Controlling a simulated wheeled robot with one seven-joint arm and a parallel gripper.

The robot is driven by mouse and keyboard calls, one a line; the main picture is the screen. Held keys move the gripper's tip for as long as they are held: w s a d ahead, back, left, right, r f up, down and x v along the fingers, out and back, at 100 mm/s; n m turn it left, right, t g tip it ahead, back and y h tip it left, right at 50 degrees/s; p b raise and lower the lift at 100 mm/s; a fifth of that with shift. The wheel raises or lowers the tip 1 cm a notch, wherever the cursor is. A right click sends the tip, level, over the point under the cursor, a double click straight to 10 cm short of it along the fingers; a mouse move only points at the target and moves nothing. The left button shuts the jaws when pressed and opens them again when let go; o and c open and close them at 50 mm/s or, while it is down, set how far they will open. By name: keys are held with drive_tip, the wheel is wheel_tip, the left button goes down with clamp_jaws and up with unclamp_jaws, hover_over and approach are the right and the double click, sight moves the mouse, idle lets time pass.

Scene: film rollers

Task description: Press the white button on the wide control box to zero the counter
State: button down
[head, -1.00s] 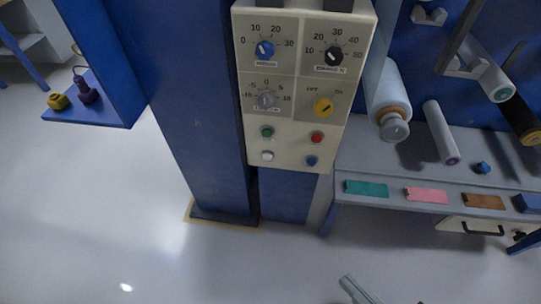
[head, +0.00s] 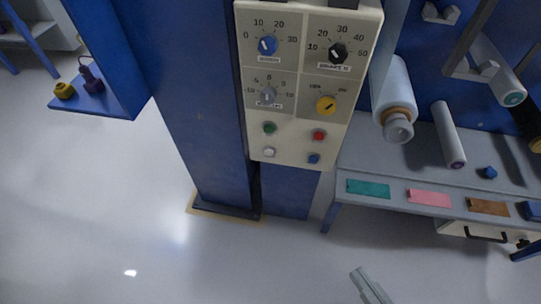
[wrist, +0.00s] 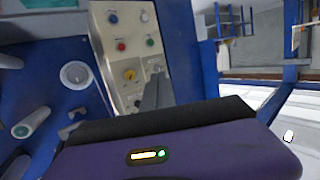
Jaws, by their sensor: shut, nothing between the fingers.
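The wide cream control box (head: 258,120) hangs on the blue post in the head view, with several knobs above two rows of buttons. The white button (head: 269,152) is at the lower left, below the green button (head: 269,128) and left of the blue button (head: 313,158). In the wrist view the box appears turned over, with the white button (wrist: 144,16) near its top right. My gripper (head: 359,271) is shut and empty, low in the head view, below and right of the box. Its grey fingers (wrist: 158,80) overlap the knob area in the wrist view, apart from the white button.
A grey bench (head: 400,160) stands right of the box, with coloured cards and rollers. A large pale roller (head: 393,90) projects close beside the box's right edge. A blue shelf (head: 110,104) with small weights is at the left. Floor in front is clear.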

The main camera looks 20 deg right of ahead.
sight(269, 153)
drive_tip(key=w+a+f+n+t+y+b, duration=0.1)
drive_tip(key=w+f+n+t+b, duration=0.1)
drive_tip(key=w+f+b, duration=0.6)
drive_tip(key=w+a+f+n+t+b, duration=0.1)
drive_tip(key=w+f+b, duration=0.7)
drive_tip(key=w, duration=0.8)
drive_tip(key=w+f+n+t+y+b, duration=0.1)
drive_tip(key=w+f+n+b, duration=0.3)
drive_tip(key=w+f+b, duration=0.4)
drive_tip(key=w+t+b, duration=0.1)
drive_tip(key=w, duration=0.3)
drive_tip(key=shift+w+a+f+t+y, duration=0.3)
drive_tip(key=shift+w+a+t, duration=0.1)
drive_tip(key=w+d+p, duration=0.3)
drive_tip(key=w+d, duration=0.2)
drive_tip(key=w, duration=0.2)
drive_tip(key=shift+w+d, duration=0.15)
idle(0.5)
drive_tip(key=shift+w+d, duration=0.2)
drive_tip(key=shift+w, duration=0.05)
